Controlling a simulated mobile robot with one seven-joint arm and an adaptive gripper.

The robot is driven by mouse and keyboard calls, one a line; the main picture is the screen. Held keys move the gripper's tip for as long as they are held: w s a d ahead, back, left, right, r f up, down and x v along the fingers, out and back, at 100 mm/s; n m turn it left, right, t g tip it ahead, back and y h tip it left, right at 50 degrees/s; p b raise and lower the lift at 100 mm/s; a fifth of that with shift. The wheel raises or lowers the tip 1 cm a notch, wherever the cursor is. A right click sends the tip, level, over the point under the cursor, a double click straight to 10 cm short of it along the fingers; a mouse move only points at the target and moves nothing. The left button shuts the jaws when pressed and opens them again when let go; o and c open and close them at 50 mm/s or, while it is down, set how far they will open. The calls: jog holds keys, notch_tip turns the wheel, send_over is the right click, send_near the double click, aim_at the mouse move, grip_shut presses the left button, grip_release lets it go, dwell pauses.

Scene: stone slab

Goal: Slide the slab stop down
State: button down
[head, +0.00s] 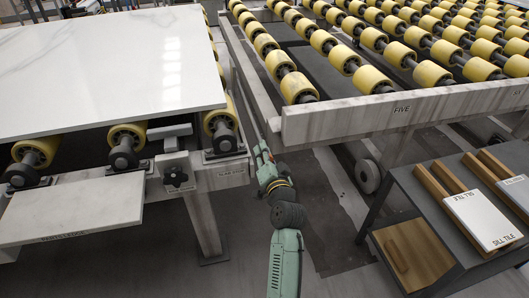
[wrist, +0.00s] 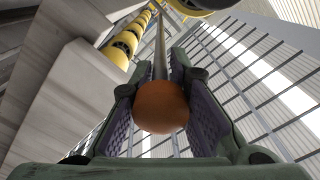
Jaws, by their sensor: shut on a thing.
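My gripper (head: 264,156) is in the gap between the left slab table and the right roller table. In the wrist view my gripper (wrist: 157,82) has its two padded fingers on either side of an orange-brown ball knob (wrist: 160,107), shut on it. The knob sits at the end of a thin grey rod (wrist: 160,45) that runs away from the gripper. I take the knob and rod to be the slab stop's handle. In the head view my gripper hides the knob. A small label (head: 230,172), hard to read, is on the table corner beside the gripper.
A white marble slab (head: 110,70) lies on yellow rollers (head: 220,120) at the left. A clamp block with a dark knob (head: 176,178) and a ledge (head: 75,208) are at the table's front.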

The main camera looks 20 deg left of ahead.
dwell(0.4)
notch_tip(320, 180, down, 6)
jog(key=b, duration=0.5)
jog(key=shift+s+f, duration=0.1)
jog(key=shift+f, duration=0.05)
jog(key=c, duration=1.7)
grip_release()
jog(key=shift+o, duration=0.5)
jog(key=shift+r, duration=0.2)
jog(key=v, duration=1.2)
